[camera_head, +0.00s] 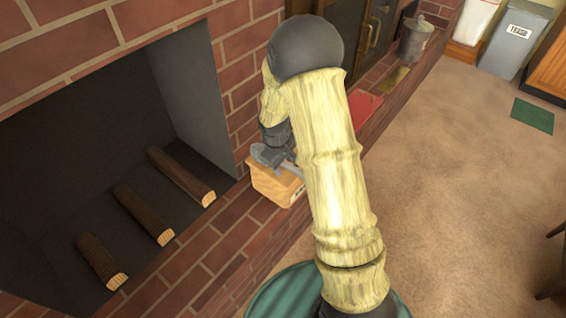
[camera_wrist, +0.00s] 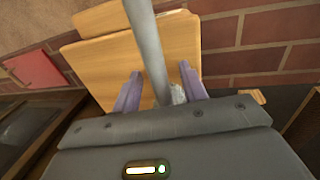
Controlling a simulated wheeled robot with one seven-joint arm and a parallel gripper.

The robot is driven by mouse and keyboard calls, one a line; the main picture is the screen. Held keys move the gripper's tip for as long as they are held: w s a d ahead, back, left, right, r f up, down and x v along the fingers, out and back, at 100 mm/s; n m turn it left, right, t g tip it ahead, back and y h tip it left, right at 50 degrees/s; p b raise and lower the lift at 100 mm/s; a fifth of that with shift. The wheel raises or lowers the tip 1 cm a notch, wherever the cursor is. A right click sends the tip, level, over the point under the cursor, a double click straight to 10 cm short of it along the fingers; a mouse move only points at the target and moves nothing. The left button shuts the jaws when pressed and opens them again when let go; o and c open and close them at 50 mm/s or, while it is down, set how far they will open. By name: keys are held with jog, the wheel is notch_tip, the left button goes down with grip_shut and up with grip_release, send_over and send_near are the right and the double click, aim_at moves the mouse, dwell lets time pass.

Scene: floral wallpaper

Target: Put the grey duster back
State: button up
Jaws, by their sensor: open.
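A grey rod, which looks like the grey duster (camera_wrist: 148,45), runs down from the top of the wrist view to between my fingers. A small fluffy grey patch shows at its lower end. My gripper (camera_wrist: 161,80) is open, with one purple finger on each side of the rod; I cannot tell whether either touches it. A light wooden box (camera_wrist: 105,62) lies behind the rod. In the head view the box (camera_head: 276,188) stands on the brick ledge. My arm hides much of the gripper and duster there.
The brick hearth ledge (camera_head: 205,250) runs along the fireplace, where several logs (camera_head: 181,176) lie. A red flat object (camera_head: 364,108) and a metal bucket (camera_head: 415,40) sit farther along the ledge. A trash bin (camera_head: 515,40) stands at the back. The carpet (camera_head: 450,180) at right is mostly clear.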

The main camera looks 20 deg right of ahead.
notch_tip(320, 180, up, 12)
jog(key=s+a+p, duration=0.1)
jog(key=a+p, duration=0.1)
jog(key=p, duration=0.2)
jog(key=shift+s, duration=0.2)
jog(key=s+r+m+y, duration=0.1)
jog(key=s+r+m, duration=0.2)
jog(key=s, duration=0.5)
jog(key=s+d+r+m+t, duration=0.1)
jog(key=s+r+m, duration=0.2)
jog(key=s, duration=0.5)
jog(key=shift+s+m+y, duration=0.3)
jog(key=shift+m+y, duration=0.1)
jog(key=shift+m, duration=0.2)
jog(key=w+p+v, duration=0.3)
jog(key=p+v, duration=1.3)
jog(key=w+r+p+v, duration=0.1)
jog(key=w+p+v, duration=0.2)
jog(key=p+v, duration=1.3)
jog(key=shift+w+r+p, duration=0.35)
jog(key=shift+r+p, duration=0.15)
jog(key=shift+p, duration=0.25)
